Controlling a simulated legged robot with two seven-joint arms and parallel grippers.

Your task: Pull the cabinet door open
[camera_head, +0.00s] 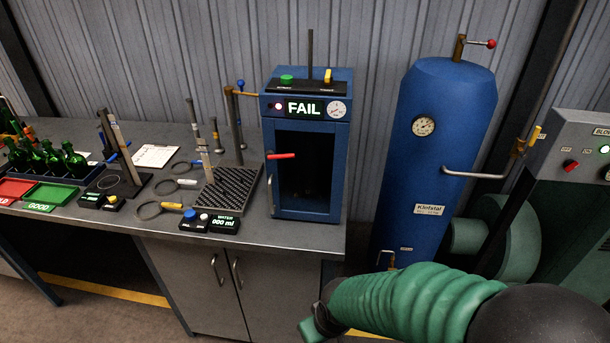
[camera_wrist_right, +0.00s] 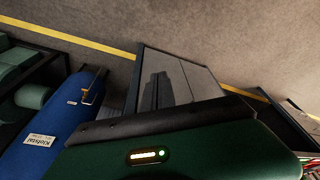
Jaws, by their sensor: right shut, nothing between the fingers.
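Under the grey bench are two grey cabinet doors, left (camera_head: 172,275) and right (camera_head: 220,300), both shut, with upright metal handles at left (camera_head: 193,262) and right (camera_head: 237,273). A blue cabinet (camera_head: 305,214) with a dark window, a red handle (camera_head: 281,156) and a "FAIL" display stands on the bench; its door looks shut. My left gripper is not in view.
A blue tank (camera_head: 440,150) with a side pipe (camera_head: 470,174) stands right of the bench, beside a grey-green machine (camera_head: 570,240). Bottles (camera_head: 65,160), trays and tools cover the bench top (camera_head: 300,236). Floor (camera_head: 110,320) in front of the bench's left part is clear.

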